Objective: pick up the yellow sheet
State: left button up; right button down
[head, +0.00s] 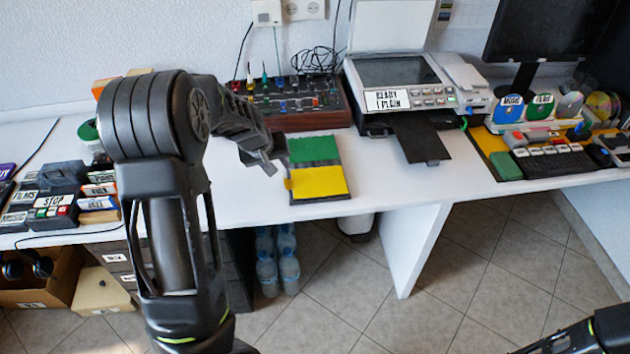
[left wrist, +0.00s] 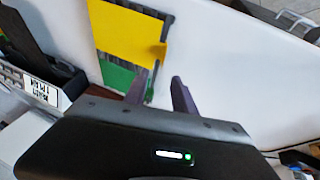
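The yellow sheet (head: 318,182) lies flat on a dark-edged holder at the table's front, just in front of a green sheet (head: 314,150). A small yellow tab sticks out from its left edge. In the left wrist view the yellow sheet (left wrist: 125,32) is at the top left, with the tab near one finger. My left gripper (head: 271,168) is just left of the sheets in the head view. In the left wrist view its two fingers (left wrist: 159,84) are apart with nothing between them. My right gripper's fingers do not show; only part of an arm enters at lower right.
A printer (head: 400,85) with a black output tray (head: 421,138) stands to the right. A box of knobs and tools (head: 300,98) is behind the sheets. Labelled boxes (head: 60,190) crowd the left. White table (head: 385,185) is clear right of the sheets.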

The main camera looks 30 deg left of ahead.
pick_arm(q)
jog(key=shift+x, duration=0.85)
jog(key=shift+x, duration=2.6)
jog(key=shift+s, duration=0.15)
grip_shut()
